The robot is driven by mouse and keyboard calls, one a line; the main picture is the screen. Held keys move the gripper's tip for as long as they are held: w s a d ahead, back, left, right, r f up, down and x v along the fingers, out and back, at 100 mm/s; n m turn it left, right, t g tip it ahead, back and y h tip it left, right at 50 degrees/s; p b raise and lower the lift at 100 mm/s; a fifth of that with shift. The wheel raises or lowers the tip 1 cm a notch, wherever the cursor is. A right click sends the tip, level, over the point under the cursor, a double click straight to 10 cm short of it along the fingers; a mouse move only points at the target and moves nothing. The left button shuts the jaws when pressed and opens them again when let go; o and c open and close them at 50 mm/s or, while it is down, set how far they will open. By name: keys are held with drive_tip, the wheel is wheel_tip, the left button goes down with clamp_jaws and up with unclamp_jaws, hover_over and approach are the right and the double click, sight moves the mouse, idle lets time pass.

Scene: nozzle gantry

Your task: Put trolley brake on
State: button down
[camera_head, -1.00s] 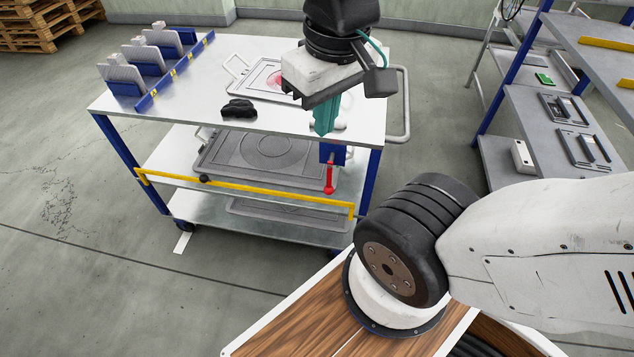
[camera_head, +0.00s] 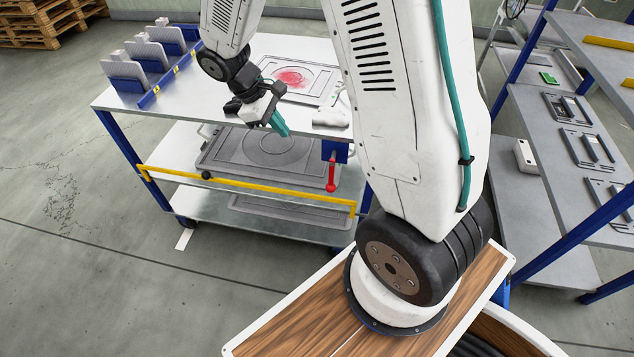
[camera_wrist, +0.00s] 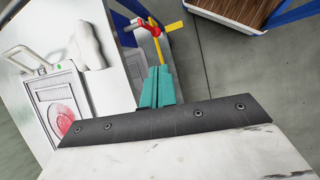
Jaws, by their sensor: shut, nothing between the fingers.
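The trolley (camera_head: 120,96) has a steel top, blue legs and lower shelves. A red brake lever (camera_head: 331,178) hangs downward from a blue plate (camera_head: 336,151) at its right front edge. In the wrist view the red lever (camera_wrist: 144,24) shows at the top, past the fingertips, apart from them. My gripper (camera_head: 283,127) has teal fingers, shut and empty, by the trolley's front edge. It is left of the lever, tilted down and to the right. The shut fingers also show in the wrist view (camera_wrist: 157,75).
A yellow bar (camera_head: 250,187) with a black knob (camera_head: 206,175) crosses the trolley's front. A tray with a red patch (camera_head: 292,77) and a white object (camera_head: 330,117) lie on top. Blue holders (camera_head: 127,84) stand at the left. Shelves (camera_head: 540,150) stand at the right. The floor in front is open.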

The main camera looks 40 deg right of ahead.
sight(332, 173)
wheel_tip(332, 173, down, 16)
drive_tip(key=w+d+n+g+h, duration=0.1)
drive_tip(key=w+n, duration=0.1)
drive_tip(key=n, duration=0.1)
drive_tip(key=shift+w+r, duration=0.15)
drive_tip(key=shift+w, duration=0.1)
drive_tip(key=shift+d, duration=0.1)
drive_tip(key=s+d+r+x, duration=0.1)
drive_tip(key=d+x, duration=0.1)
drive_tip(key=x, duration=1)
drive_tip(key=shift+s, duration=0.5)
